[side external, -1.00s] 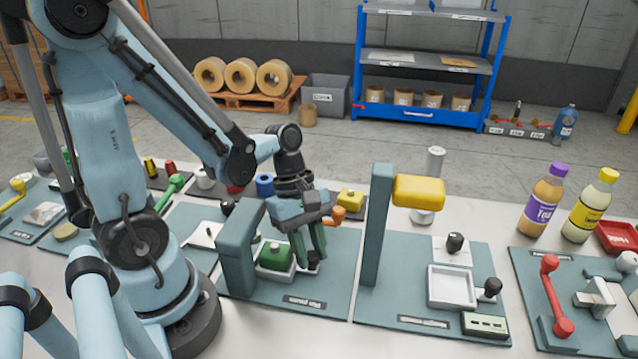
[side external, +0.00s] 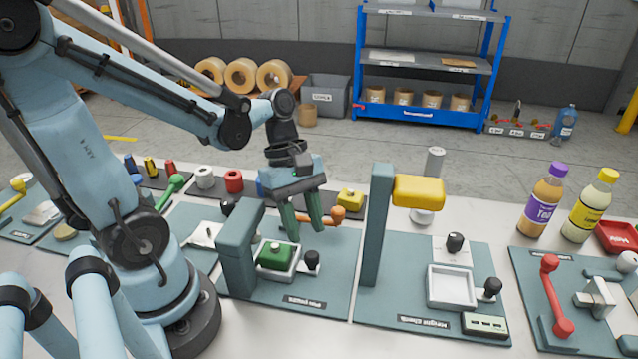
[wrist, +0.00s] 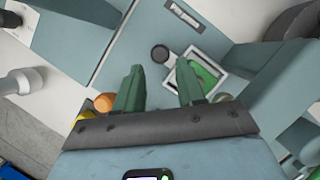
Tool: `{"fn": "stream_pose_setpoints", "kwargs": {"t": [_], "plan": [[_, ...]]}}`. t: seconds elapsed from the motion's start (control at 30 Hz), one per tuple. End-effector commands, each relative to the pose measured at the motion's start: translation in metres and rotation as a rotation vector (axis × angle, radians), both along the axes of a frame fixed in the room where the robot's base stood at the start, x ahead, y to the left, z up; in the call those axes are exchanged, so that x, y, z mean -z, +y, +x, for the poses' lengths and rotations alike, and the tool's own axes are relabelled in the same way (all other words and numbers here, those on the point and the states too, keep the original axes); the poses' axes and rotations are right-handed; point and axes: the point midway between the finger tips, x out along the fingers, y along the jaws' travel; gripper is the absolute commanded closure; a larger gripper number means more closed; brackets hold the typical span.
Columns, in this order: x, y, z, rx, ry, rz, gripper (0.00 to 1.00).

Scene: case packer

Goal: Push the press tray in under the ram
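The press tray (side external: 293,268) is a white square tray with a green block (side external: 276,256) in it and a black knob (side external: 311,259) on its right side. It stands on the teal press base beside the press frame (side external: 238,240); the ram is hard to make out. In the wrist view the tray (wrist: 222,81) and knob (wrist: 160,53) show beyond the fingertips, with the frame to the right. My gripper (side external: 303,226) is above and behind the tray, fingers apart and empty, clear of the knob. The wrist view also shows my gripper (wrist: 160,78) open.
An orange knob (side external: 338,214) stands behind the tray, close to my fingers, with a yellow block (side external: 350,199) beyond. Right is another station with a tall teal post (side external: 378,225) and yellow head (side external: 419,192). The base's front right is clear.

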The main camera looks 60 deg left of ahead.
Motion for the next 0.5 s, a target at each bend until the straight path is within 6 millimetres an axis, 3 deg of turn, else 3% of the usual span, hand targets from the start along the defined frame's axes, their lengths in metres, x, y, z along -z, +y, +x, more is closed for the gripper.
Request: {"fn": "stream_pose_setpoints", "kwargs": {"t": [0.5], "plan": [[-0.057, 0.024, 0.0, -0.001, -0.001, 0.0, 0.61]]}}
